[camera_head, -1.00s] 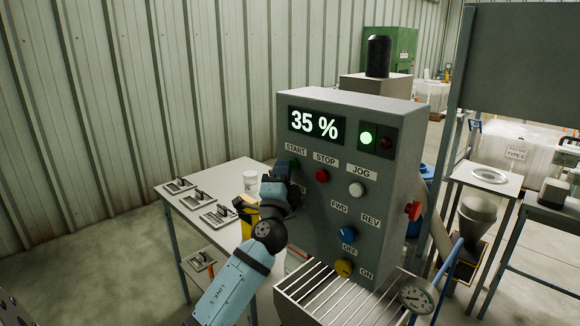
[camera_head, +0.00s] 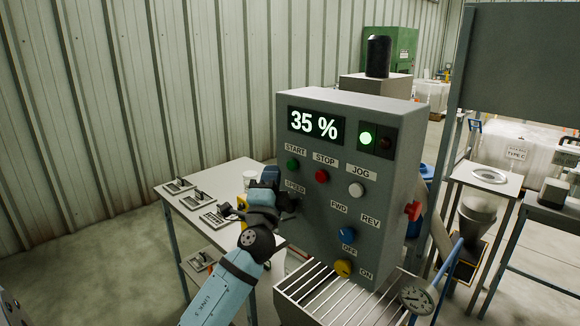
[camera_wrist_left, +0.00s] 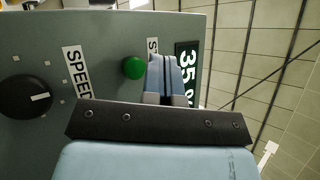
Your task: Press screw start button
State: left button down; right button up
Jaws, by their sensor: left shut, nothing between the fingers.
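The grey control panel (camera_head: 322,215) stands in the middle of the head view. Its green START button (camera_head: 293,164) is in full view at the upper left of the panel, under its label. The button also shows in the left wrist view (camera_wrist_left: 134,68). My left gripper (camera_head: 270,175) is shut and empty, left of the button in the head view. In the left wrist view its fingertips (camera_wrist_left: 162,62) appear beside the button and cover part of the START label. They look apart from the button. My right gripper is not in view.
The display (camera_head: 315,124) reads 35 % and a green lamp (camera_head: 366,138) is lit. A red STOP button (camera_head: 322,176) and a white JOG button (camera_head: 357,189) are close by. A black SPEED knob (camera_wrist_left: 25,97) lies below START. A table (camera_head: 240,171) stands left.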

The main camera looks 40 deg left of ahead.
pick_arm(q)
jog(key=s, duration=0.3)
jog(key=shift+s+a, duration=0.15)
jog(key=shift+s, duration=0.1)
dwell(0.7)
jog(key=s+d+f+n+g+h+p, duration=0.1)
jog(key=s+d+f+g+h+p, duration=0.15)
jog(key=d+f+h, duration=0.6)
jog(key=s+d+f+n+g+h+p, duration=0.1)
jog(key=d+f+n+g+p, duration=0.2)
jog(key=f, duration=1.1)
jog(key=s+d+f+n+g+h+p, duration=0.2)
jog(key=s+d+f+g+h, duration=0.3)
jog(key=s+d+f, duration=0.9)
jog(key=s+d+n, duration=0.1)
jog(key=s, duration=0.1)
jog(key=shift+s+d+n+p, duration=0.3)
jog(key=shift+n+p, duration=0.1)
jog(key=shift+h, duration=0.25)
